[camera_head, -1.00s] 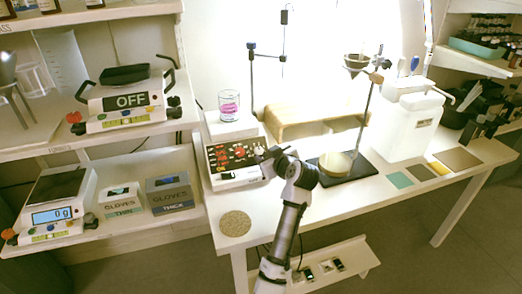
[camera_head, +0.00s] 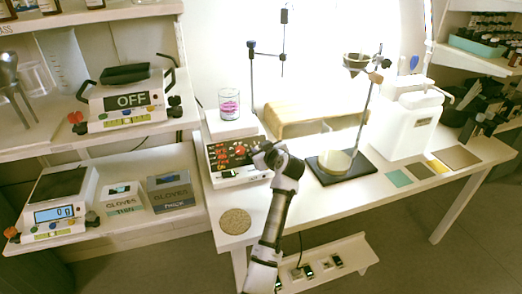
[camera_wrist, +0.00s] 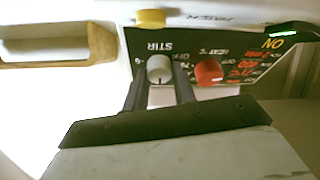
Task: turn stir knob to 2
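The hotplate stirrer (camera_head: 222,174) stands at the left end of the white table, with a dark front panel of red markings. In the wrist view its panel is upside down, with the white-grey stir knob (camera_wrist: 160,69) beside the STIR label and a red knob (camera_wrist: 208,72) beside it. My gripper (camera_wrist: 160,92) has its two dark fingers on either side of the stir knob, with a gap between them. Whether the fingers touch the knob is unclear. In the head view my gripper (camera_head: 258,148) is at the panel's right side and hides part of it.
A beaker with pink content (camera_head: 229,104) stands on the stirrer. A wooden stand (camera_head: 290,122) is behind, and a ring stand with a dark base (camera_head: 345,172) is to the right. A yellow part (camera_wrist: 151,18) shows near the knob. A round cork mat (camera_head: 235,221) lies in front.

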